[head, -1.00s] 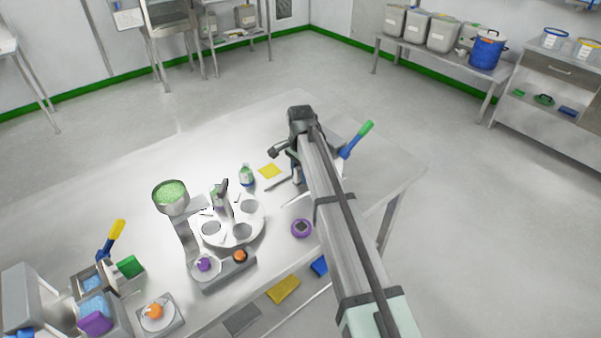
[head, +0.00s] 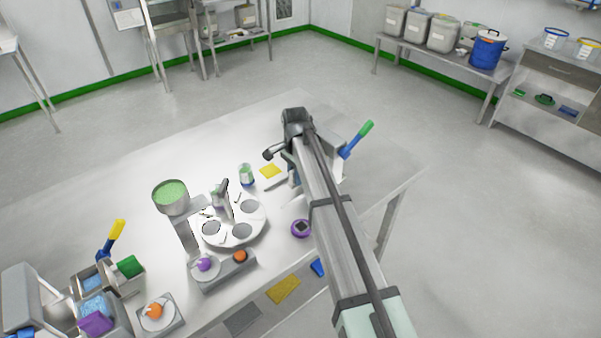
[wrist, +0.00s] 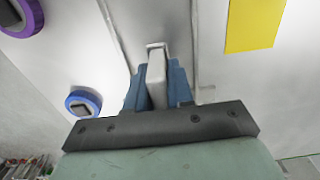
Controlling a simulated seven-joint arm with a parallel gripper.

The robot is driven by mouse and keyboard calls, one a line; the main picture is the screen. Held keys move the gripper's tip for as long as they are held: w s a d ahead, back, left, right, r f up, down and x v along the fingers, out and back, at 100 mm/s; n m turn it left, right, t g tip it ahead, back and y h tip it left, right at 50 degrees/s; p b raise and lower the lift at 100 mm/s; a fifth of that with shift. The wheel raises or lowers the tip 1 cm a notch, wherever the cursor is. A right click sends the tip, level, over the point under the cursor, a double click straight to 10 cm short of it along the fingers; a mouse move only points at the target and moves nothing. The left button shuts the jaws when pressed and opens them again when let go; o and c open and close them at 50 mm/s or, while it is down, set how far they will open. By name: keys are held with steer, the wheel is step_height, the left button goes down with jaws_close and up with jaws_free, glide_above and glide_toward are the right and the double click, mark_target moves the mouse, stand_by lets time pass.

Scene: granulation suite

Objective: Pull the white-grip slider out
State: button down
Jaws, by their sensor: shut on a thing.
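In the wrist view, my gripper (wrist: 157,84) has its two blue fingers shut on the white grip (wrist: 156,62) of the slider. The grip is a narrow, pale upright block, and its top end sticks out past the fingertips. The fingers hide its lower part, so I cannot tell how far the slider is out. In the head view, my own arm covers the slider, and the fingers are mostly hidden near the right part of the table.
A yellow sheet (wrist: 255,25) lies close by; it also shows in the head view (head: 270,171). A purple-rimmed device (head: 301,228) and a blue-rimmed device (wrist: 83,103) are near. A round plate with wells (head: 255,215) stands left. A blue-and-green handled tool (head: 356,139) is right.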

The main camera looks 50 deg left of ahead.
steer(key=s, duration=1)
steer(key=shift+s, duration=0.35)
steer(key=c, duration=1.3)
jaws_free()
steer(key=shift+s, duration=0.15)
steer(key=shift+o, duration=1.1)
steer(key=shift+w+r, duration=0.1)
steer(key=shift+w, duration=0.1)
step_height(320, 180, up, 14)
steer(key=shift+f, duration=0.2)
